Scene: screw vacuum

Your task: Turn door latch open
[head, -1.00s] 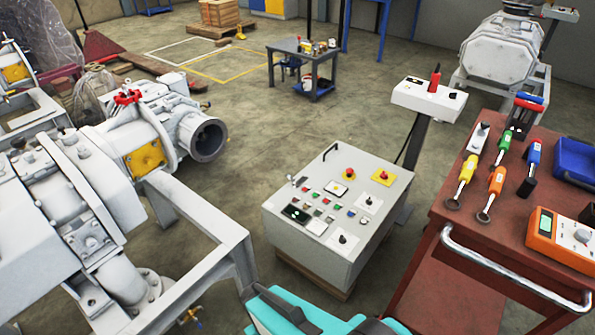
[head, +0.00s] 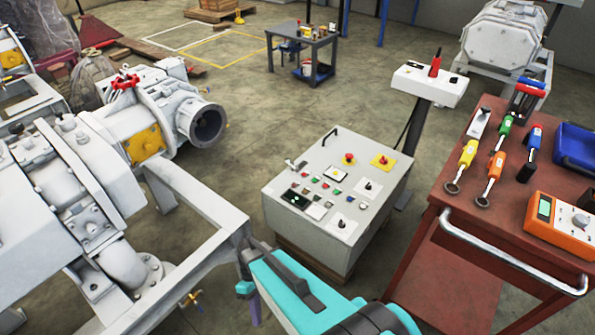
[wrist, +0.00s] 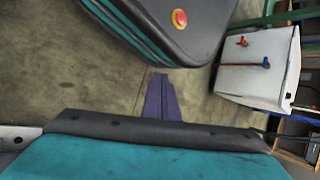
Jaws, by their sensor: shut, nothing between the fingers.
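I cannot make out with certainty which part is the door latch. The grey control cabinet (head: 320,205) stands on the floor in the middle of the head view. It has a small pale lever (head: 294,165) at its left edge and a black handle (head: 331,135) at its far edge. My gripper (head: 254,312) shows as a small purple piece beside my teal arm, at the cabinet's near left corner, pointing down. In the wrist view my gripper (wrist: 158,100) is shut and empty over bare floor, touching nothing.
A white pump with its frame (head: 205,200) fills the left, with a red valve handle (head: 125,81). A red tool cart (head: 470,190) stands right. In the wrist view, a white box (wrist: 262,75) with red and blue handles sits at the right. The floor behind the cabinet is open.

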